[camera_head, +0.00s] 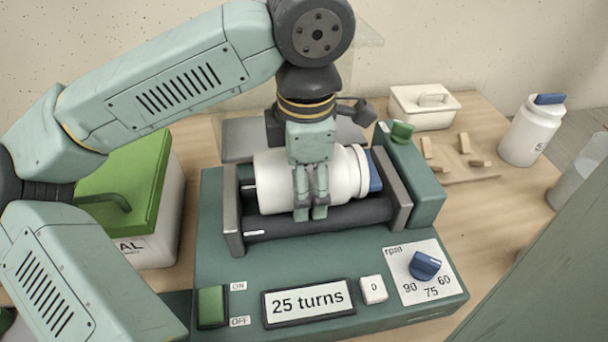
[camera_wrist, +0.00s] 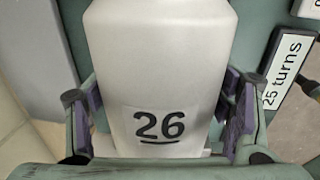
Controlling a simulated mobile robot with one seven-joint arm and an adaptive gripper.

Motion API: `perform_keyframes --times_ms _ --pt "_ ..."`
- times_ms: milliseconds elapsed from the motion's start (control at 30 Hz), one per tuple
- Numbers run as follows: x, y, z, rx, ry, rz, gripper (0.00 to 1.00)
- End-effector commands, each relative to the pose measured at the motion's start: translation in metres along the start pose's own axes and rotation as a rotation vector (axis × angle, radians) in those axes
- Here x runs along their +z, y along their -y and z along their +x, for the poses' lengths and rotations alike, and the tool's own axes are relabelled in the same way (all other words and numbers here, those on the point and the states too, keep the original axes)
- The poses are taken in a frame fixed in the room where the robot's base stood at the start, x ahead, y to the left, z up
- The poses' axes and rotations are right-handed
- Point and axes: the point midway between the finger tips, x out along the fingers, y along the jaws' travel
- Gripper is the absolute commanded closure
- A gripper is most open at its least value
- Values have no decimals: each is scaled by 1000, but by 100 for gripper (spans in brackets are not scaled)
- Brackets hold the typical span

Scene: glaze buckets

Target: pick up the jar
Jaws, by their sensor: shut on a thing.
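A white jar (camera_head: 271,181) with a blue clip at its right end lies on its side on the dark rollers of a green roller machine (camera_head: 222,273). In the wrist view the jar (camera_wrist: 160,60) fills the middle and bears the number 26. My gripper (camera_head: 311,212) comes down over the jar from above, its fingers around the body. In the wrist view the purple-padded fingers (camera_wrist: 165,108) stand on both sides of the jar. The gripper is shut on the jar. Whether the jar is clear of the rollers, I cannot tell.
The machine's front has a green switch (camera_head: 212,306), a "25 turns" display (camera_head: 308,301) and a blue rpm knob (camera_head: 425,265). Another white jar (camera_head: 530,132) stands upright at the right. A white lidded box (camera_head: 424,107) is behind; a green-lidded bin (camera_head: 150,240) is left.

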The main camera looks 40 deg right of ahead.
Motion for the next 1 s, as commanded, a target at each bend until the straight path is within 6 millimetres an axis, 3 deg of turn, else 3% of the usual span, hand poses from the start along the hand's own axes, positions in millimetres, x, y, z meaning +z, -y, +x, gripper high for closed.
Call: perform_keyframes --times_ms 267,800,1000 --pt "0 -3 -18 5 1 -2 71" --pt "0 -14 -139 5 0 -6 71" --pt "0 -16 -167 3 1 -3 71"
